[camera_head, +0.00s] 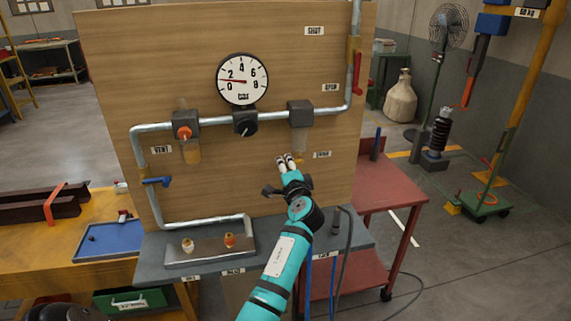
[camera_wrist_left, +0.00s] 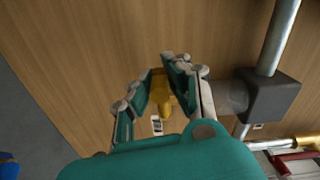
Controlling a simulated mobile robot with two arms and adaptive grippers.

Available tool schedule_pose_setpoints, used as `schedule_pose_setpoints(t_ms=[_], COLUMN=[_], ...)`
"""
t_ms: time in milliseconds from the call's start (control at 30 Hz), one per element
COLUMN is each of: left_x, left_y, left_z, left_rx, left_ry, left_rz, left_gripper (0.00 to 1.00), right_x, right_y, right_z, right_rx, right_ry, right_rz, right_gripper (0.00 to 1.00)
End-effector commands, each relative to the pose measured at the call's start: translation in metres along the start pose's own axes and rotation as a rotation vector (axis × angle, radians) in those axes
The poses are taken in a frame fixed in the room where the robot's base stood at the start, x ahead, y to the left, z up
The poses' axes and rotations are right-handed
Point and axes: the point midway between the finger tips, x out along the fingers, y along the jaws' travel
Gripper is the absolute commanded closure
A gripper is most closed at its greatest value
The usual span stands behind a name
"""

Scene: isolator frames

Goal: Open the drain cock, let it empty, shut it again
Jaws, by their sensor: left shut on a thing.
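The drain cock is a small yellow piece (camera_wrist_left: 161,95) between my left fingers in the left wrist view, in front of the wooden panel. In the head view only a bit of yellow (camera_head: 299,160) shows below the right-hand clear bowl (camera_head: 299,140), beside a small white label (camera_head: 322,154). My left gripper (camera_head: 287,163) reaches up from below and is shut on the cock. It also shows in the left wrist view (camera_wrist_left: 158,83). The fingers partly hide the cock, and I cannot tell whether liquid is running. My right gripper is not in view.
Grey pipe runs across the wooden panel (camera_head: 150,60), with a red lever (camera_head: 357,72) at right and a blue lever (camera_head: 156,181) at left. A tray (camera_head: 210,257) lies below; a red cart (camera_head: 390,186) stands right.

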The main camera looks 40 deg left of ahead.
Motion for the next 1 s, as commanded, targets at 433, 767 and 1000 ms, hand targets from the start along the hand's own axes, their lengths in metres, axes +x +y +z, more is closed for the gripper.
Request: schedule_pose_setpoints(t_ms=[433,767,1000], left_x=[0.0007,0.0003,-0.0001], left_y=[-0.0085,-0.0063,-0.0035], left_z=[-0.0027,-0.0024,-0.0016], left_rx=[0.018,0.019,0.021], left_ry=[0.006,0.005,0.003], left_rz=[-0.013,-0.009,-0.004], left_gripper=[1.00,0.60,0.60], right_x=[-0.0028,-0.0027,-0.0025], right_y=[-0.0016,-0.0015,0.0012], right_z=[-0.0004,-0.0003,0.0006], right_rx=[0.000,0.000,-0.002], right_ry=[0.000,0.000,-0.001], right_rz=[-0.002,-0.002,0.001], right_gripper=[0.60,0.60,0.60])
